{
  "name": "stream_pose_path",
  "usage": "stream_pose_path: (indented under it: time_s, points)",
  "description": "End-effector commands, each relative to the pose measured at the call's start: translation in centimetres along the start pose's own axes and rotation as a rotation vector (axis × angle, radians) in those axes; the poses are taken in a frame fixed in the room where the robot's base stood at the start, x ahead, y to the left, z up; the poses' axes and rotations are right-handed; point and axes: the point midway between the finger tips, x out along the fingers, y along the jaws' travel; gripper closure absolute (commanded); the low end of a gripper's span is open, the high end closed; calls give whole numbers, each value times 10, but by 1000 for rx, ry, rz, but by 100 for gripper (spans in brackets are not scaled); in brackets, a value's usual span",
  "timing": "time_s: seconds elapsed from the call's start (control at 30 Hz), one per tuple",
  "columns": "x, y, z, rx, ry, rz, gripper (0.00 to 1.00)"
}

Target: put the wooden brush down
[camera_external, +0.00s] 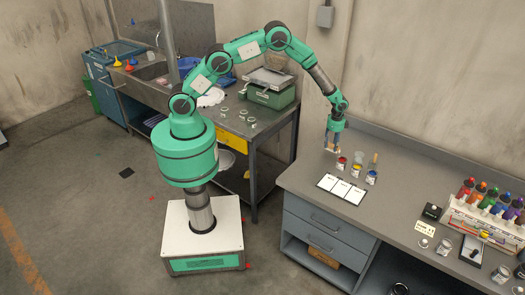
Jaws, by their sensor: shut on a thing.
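My gripper (333,137) points down over the back left part of the grey workbench (411,174), just behind and left of the small paint jars. It is shut on the wooden brush (332,150), which shows only as a small tan piece at the fingertips. The fingers hide most of the brush, and I cannot tell whether its lower end touches the bench.
Jars with red (341,163), yellow (356,170) and blue (371,178) labels stand close by in a row. A clear glass (359,157) and an upright tan stick (375,159) are behind them. White cards (342,188) lie in front.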

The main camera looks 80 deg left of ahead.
Motion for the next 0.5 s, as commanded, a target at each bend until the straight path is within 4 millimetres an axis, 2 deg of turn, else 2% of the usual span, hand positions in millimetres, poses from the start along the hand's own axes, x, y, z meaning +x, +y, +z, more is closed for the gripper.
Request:
stream_pose_path:
  time_s: [0.23, 0.5]
  points:
    - [24, 0, 0, 0, -1, 0, 86]
    - [28, 0, 0, 0, 0, 0, 86]
